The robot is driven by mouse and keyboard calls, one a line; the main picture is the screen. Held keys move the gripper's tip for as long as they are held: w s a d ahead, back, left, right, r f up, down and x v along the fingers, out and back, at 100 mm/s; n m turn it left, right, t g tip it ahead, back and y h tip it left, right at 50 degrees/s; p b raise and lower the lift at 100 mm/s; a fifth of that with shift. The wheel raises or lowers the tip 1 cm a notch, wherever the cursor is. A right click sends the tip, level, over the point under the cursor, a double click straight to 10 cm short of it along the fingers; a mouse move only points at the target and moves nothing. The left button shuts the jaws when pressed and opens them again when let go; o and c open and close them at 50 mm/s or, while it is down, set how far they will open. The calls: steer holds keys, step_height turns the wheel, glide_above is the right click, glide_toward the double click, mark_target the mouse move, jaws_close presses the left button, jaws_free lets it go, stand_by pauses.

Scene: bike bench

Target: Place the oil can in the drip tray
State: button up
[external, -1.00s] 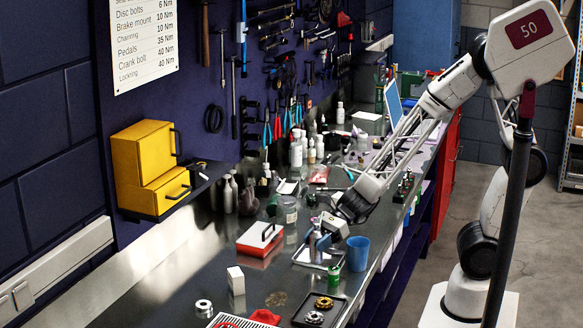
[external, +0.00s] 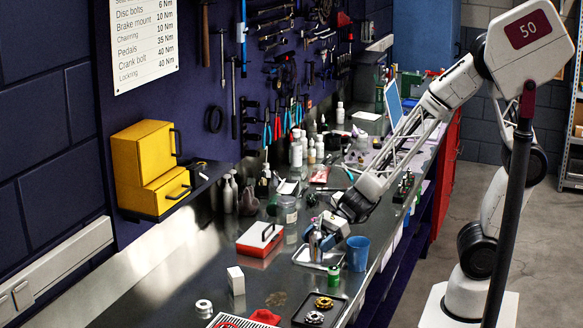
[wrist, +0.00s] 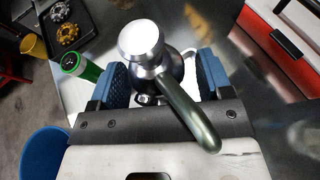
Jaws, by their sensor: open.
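The silver oil can (external: 316,247), with a dark green curved handle or spout, stands in the shallow pale metal tray (external: 302,258) that looks like the drip tray. In the wrist view the can (wrist: 143,42) is seen from above between the blue finger pads, and a bright part of the tray (wrist: 88,94) shows below. My gripper (external: 322,232) is open, with its fingers (wrist: 164,78) on both sides of the can's upper part. Whether a pad touches the can cannot be told. The can's base is hidden in the wrist view.
A green can (external: 334,275) stands close by the tray's front corner, and a blue cup (external: 357,252) stands right of my gripper. A red and white box (external: 259,240) lies left. A dark tray with cog-like parts (external: 318,312) lies nearer. Bare bench (external: 200,265) is at left.

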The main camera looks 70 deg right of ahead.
steer(key=v, duration=1.1)
steer(key=shift+d+r, duration=0.2)
steer(key=shift+s, duration=0.1)
steer(key=shift+s+r, duration=0.1)
stand_by(0.7)
steer(key=s+d+r+n+g+h, duration=0.1)
steer(key=s+d+r+n+h, duration=0.3)
steer(key=n, duration=0.7)
steer(key=s+d+r+n+g+h, duration=0.2)
steer(key=s+d+r+n+h, duration=0.3)
steer(key=s+d+n+h, duration=0.3)
steer(key=s+d+n, duration=0.1)
steer(key=d+n, duration=0.2)
steer(key=n, duration=0.1)
steer(key=shift+s+d+r+g, duration=0.2)
steer(key=shift+s+d+g, duration=0.1)
steer(key=shift+d, duration=0.1)
